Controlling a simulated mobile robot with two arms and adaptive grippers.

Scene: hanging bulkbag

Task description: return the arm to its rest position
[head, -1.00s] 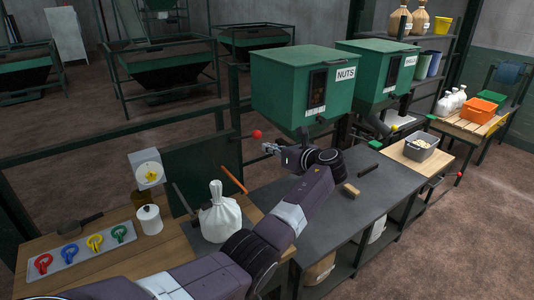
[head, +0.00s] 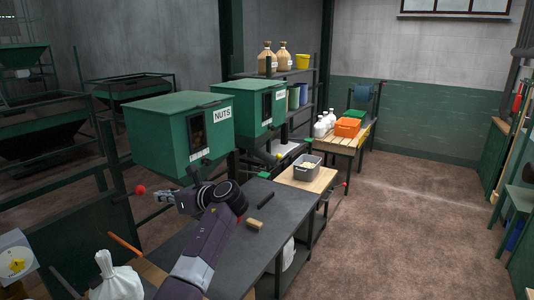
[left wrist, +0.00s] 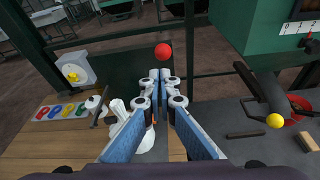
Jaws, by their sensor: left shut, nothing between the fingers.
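My left gripper (head: 166,196) is shut and empty. It is raised above the dark workbench, in front of the green NUTS bin (head: 180,138). A red ball knob (head: 140,190) is just left of its fingertips in the head view. In the left wrist view the closed fingers (left wrist: 161,76) point toward the red knob (left wrist: 163,50), and I cannot tell whether they touch it. My left arm reaches in from the bottom over the bench. My right gripper is not in view.
A tied white bag (head: 117,281) stands at the lower left beside my arm. The dark bench (head: 210,243) holds a small brush-like block (head: 255,224). A grey tub (head: 306,168) stands beyond. The floor (head: 400,235) at right is clear.

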